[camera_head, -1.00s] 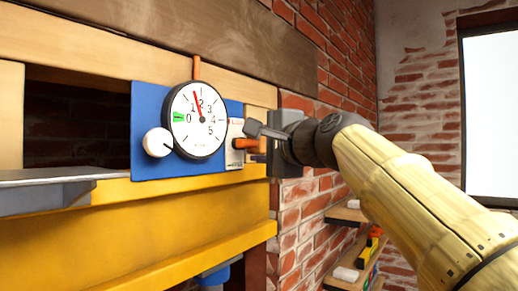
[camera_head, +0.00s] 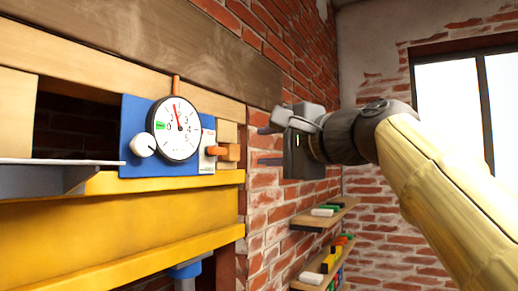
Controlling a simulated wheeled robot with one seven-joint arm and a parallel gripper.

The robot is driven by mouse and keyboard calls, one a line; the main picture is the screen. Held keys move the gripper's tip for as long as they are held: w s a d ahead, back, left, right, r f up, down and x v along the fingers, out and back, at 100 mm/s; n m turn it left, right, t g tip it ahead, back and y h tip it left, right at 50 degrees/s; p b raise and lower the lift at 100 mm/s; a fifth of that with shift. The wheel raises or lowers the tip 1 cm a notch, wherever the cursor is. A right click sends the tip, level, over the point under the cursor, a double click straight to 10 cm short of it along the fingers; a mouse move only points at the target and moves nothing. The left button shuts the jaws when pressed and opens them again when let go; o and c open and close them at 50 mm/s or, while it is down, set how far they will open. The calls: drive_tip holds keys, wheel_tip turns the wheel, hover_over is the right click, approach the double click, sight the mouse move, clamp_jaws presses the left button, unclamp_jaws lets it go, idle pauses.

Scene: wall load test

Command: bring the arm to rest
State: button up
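My gripper (camera_head: 264,146) is at the end of my pale yellow arm, right of the gauge panel in front of the brick wall. Its two dark fingers point left and stand apart with nothing visible between them. The blue panel (camera_head: 134,110) carries a round white gauge (camera_head: 180,140) with a red needle pointing up and slightly left. A white knob (camera_head: 144,144) sits at the gauge's lower left. An orange handle (camera_head: 217,150) sticks out at the panel's right edge, apart from my gripper.
A yellow beam (camera_head: 120,225) and a grey ledge (camera_head: 60,175) run along the left below the panel. Wall shelves (camera_head: 318,222) with small coloured items stand below my gripper. A bright window (camera_head: 450,110) is at the right. Open air lies between the handle and my fingers.

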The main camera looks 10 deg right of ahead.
drive_tip(key=shift+w+d, duration=0.2)
drive_tip(key=w+d+f+g+h+b, duration=0.15)
drive_tip(key=w+f, duration=0.25)
drive_tip(key=f, duration=0.8)
drive_tip(key=w+d+f+g+h+b, duration=0.1)
drive_tip(key=w+d+f+h+b, duration=0.2)
drive_tip(key=f, duration=0.8)
wheel_tip(320, 180, down, 21)
drive_tip(key=n+g+h+b, duration=0.2)
drive_tip(key=n+g, duration=0.1)
drive_tip(key=g, duration=0.1)
drive_tip(key=s+d+f+n+g+h+b, duration=0.1)
drive_tip(key=s+f+n+g+b, duration=0.1)
drive_tip(key=s+f, duration=0.4)
drive_tip(key=s+d+f+n+g+h+b, duration=0.1)
drive_tip(key=s+f+n, duration=0.3)
drive_tip(key=f, duration=1.1)
drive_tip(key=s+d+f+n+g+h+b, duration=0.1)
drive_tip(key=s+f+n+g+b, duration=0.1)
drive_tip(key=s+f, duration=0.7)
wheel_tip(320, 180, down, 2)
drive_tip(key=shift+d+f+n+g+b, duration=0.25)
drive_tip(key=shift+n+g+b, duration=0.15)
drive_tip(key=shift+g+b, duration=0.2)
